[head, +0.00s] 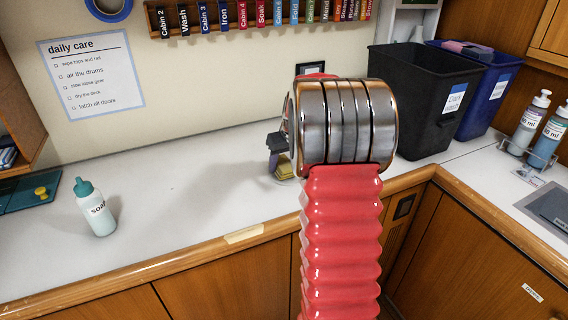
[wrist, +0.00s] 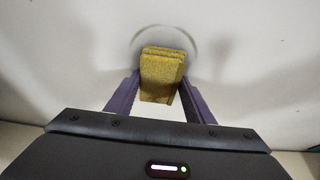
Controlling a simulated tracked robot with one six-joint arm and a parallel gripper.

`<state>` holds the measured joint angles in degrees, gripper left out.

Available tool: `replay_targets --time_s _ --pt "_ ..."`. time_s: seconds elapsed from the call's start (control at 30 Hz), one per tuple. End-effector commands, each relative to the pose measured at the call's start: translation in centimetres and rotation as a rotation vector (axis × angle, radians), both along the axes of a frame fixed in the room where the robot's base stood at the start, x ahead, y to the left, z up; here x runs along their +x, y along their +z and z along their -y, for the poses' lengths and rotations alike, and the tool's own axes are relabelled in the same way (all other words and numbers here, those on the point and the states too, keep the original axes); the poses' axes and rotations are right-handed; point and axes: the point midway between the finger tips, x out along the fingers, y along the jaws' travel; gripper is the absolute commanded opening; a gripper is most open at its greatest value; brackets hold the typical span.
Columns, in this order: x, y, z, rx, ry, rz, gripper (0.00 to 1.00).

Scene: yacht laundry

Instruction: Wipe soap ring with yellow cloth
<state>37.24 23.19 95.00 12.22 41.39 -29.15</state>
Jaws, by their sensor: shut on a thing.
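My gripper (wrist: 160,98) is shut on the folded yellow cloth (wrist: 162,72), which shows between the two purple fingers in the wrist view. The soap ring (wrist: 192,44) is a thin grey arc on the white worktop around the far end of the cloth; part of it is hidden behind the cloth. In the head view my gripper (head: 280,158) points down at the worktop, with a bit of the yellow cloth (head: 284,171) low beside it. My arm hides part of this area. The cloth looks to be at or just above the worktop; I cannot tell if it touches.
A soap bottle (head: 96,210) stands on the left of the white worktop (head: 180,195). A black bin (head: 420,100) and a blue bin (head: 485,95) stand at the back right, beside pump bottles (head: 540,125). The worktop between soap bottle and gripper is clear.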

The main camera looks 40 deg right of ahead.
Motion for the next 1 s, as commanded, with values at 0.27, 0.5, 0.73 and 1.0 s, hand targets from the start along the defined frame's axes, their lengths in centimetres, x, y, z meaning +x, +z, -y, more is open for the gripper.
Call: replay_targets --time_s 0.27,0.5,0.73,1.0 --pt "0.0 0.0 0.0 0.0 0.0 0.0 0.24" --pt "-1.0 0.0 -0.2 -0.001 -0.001 0.0 0.24" --pt "-2.4 -0.1 -0.4 0.0 -0.002 0.001 0.24" --pt "-3.0 -0.3 -0.6 0.001 -0.002 -0.001 0.24"
